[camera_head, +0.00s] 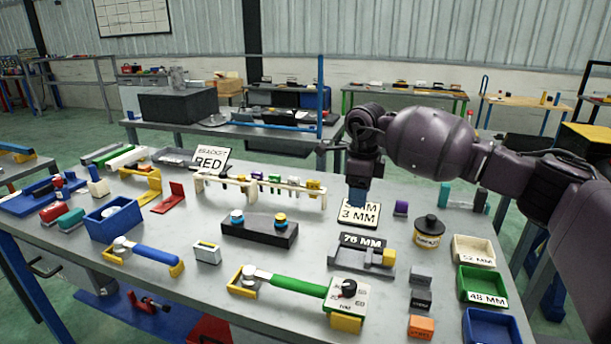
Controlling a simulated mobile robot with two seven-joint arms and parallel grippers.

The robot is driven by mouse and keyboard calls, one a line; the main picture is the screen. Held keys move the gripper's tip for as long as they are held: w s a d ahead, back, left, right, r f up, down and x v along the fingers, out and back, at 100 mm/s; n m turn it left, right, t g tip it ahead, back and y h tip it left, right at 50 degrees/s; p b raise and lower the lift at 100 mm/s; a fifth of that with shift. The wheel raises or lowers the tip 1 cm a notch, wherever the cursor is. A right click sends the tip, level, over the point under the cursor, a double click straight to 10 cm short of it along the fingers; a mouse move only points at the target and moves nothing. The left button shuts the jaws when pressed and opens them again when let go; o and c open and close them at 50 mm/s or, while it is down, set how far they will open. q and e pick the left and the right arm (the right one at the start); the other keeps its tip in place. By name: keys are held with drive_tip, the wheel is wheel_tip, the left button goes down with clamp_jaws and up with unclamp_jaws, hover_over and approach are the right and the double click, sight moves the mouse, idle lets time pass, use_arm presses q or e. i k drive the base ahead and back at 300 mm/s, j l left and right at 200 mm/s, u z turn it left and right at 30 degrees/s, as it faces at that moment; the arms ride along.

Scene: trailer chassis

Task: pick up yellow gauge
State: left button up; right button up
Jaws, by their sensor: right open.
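No single thing is clearly marked as the yellow gauge. Yellowish pieces stand in the cream rack (285,203), including one at its right end (313,187), beside purple and green ones. My left gripper is out of view.
A black-lidded yellow jar (428,233) stands right of the fixture. Labelled bins, one green (481,286), line the right edge. A black block with two knobs (259,230) and a green-handled tool (297,284) lie in front. The grey tabletop (222,285) has bare patches.

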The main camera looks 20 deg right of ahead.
sight(311, 185)
drive_tip(key=i, duration=1)
